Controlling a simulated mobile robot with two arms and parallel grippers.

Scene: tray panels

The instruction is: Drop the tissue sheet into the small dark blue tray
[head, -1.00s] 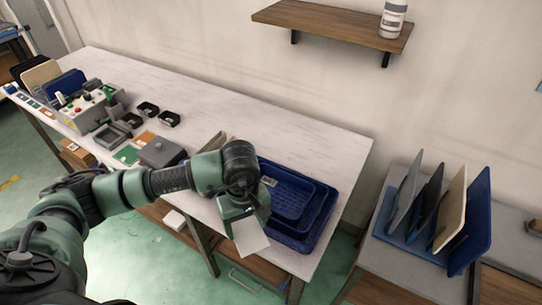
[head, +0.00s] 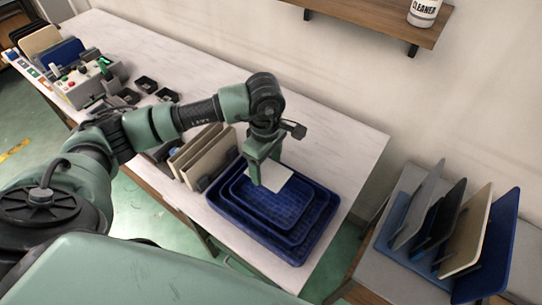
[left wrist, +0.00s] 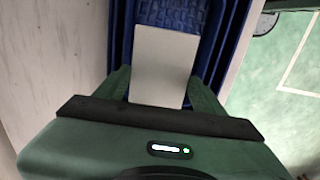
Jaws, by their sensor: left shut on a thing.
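The white tissue sheet (head: 274,177) hangs from my left gripper (head: 255,182), which is shut on it above the trays. In the left wrist view the sheet (left wrist: 163,65) shows between the fingers of the gripper (left wrist: 158,88), with blue tray behind it. The small dark blue tray (head: 262,214) sits inside a larger blue tray (head: 300,255) on the white table. The sheet overlaps the small tray's far part in the head view; the exact height above it I cannot tell. My right gripper is not in view.
Upright beige panels (head: 205,155) stand left of the trays. A control box (head: 90,85) and small black holders are farther left on the table (head: 335,140). A rack of panels (head: 440,225) stands on the right.

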